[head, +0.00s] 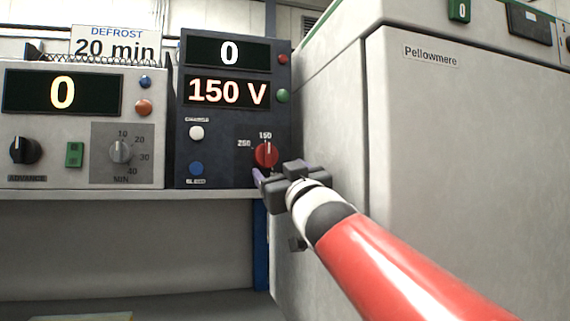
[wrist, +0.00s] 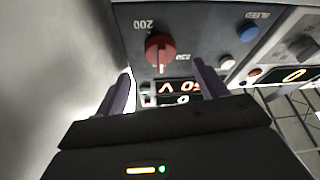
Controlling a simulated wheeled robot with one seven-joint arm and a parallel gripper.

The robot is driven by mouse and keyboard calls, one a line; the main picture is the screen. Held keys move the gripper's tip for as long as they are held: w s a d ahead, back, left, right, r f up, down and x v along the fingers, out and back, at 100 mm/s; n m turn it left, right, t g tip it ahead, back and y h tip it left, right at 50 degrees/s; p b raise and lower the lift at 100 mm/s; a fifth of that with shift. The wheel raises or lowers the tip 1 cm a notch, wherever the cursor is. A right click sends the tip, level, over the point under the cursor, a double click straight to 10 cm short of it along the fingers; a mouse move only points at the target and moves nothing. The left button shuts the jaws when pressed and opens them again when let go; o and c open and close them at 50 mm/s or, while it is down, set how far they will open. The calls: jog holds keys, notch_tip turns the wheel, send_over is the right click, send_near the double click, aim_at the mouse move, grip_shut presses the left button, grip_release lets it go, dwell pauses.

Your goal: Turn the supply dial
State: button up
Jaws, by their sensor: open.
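The supply dial (head: 266,155) is a red knob low on the right of the dark supply box (head: 220,133). Its white mark points up at the 150 label, and the box's lower display (head: 228,92) reads 150 V. In the wrist view, upside down, the dial (wrist: 160,48) sits just beyond my fingertips, near a 200 label. My gripper (head: 259,177) is just below and in front of the dial in the head view. In the wrist view my gripper (wrist: 162,69) has its fingers apart, with nothing between them; the dial lies ahead of the gap, seemingly untouched.
A grey timer box (head: 83,125) with knobs and a 0 display stands left of the supply box. A large pale cabinet (head: 470,150) labelled Pellowmere stands close on the right. White and blue buttons sit left of the dial. Space below the shelf is open.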

aim_at(270, 162)
jog(key=x, duration=0.6)
jog(key=shift+w+a+r, duration=0.1)
jog(key=shift+w+a, duration=0.05)
jog(key=shift+w, duration=0.2)
jog(key=c, duration=1)
jog(key=shift+o, duration=0.2)
jog(key=shift+b, duration=0.3)
